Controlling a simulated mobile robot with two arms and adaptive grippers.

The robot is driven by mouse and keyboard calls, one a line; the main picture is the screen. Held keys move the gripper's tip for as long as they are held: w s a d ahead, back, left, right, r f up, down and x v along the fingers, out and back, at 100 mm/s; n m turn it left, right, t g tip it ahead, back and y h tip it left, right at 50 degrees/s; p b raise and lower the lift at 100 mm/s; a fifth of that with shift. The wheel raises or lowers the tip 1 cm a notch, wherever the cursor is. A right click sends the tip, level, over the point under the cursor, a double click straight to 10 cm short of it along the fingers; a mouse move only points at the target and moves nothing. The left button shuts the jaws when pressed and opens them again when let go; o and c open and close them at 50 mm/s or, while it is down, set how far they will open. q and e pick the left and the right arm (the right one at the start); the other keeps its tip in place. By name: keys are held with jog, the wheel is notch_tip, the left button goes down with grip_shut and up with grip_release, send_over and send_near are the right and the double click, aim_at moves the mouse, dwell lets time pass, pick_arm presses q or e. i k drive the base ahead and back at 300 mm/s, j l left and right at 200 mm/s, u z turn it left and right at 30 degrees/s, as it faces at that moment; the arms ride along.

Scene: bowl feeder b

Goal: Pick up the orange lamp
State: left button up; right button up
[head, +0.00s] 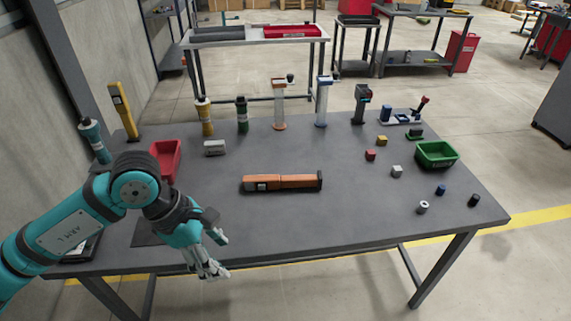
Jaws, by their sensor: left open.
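The orange lamp (290,182) lies flat on the middle of the grey table, long side running left to right, with a dark end on the right and a dark panel with a light patch near its left end. My left gripper (222,254) is open and empty, near the table's front edge. It is in front of the lamp and to its left, apart from it. My right gripper is not in view.
A red bin (166,160) and a grey box (215,148) stand at the left, and a green bin (436,154) at the right. Several small blocks and cylinders lie at the right. Upright tools line the back edge. The table (330,230) is clear around the lamp.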

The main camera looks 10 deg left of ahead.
aim_at(272, 182)
jog(key=i, duration=1.25)
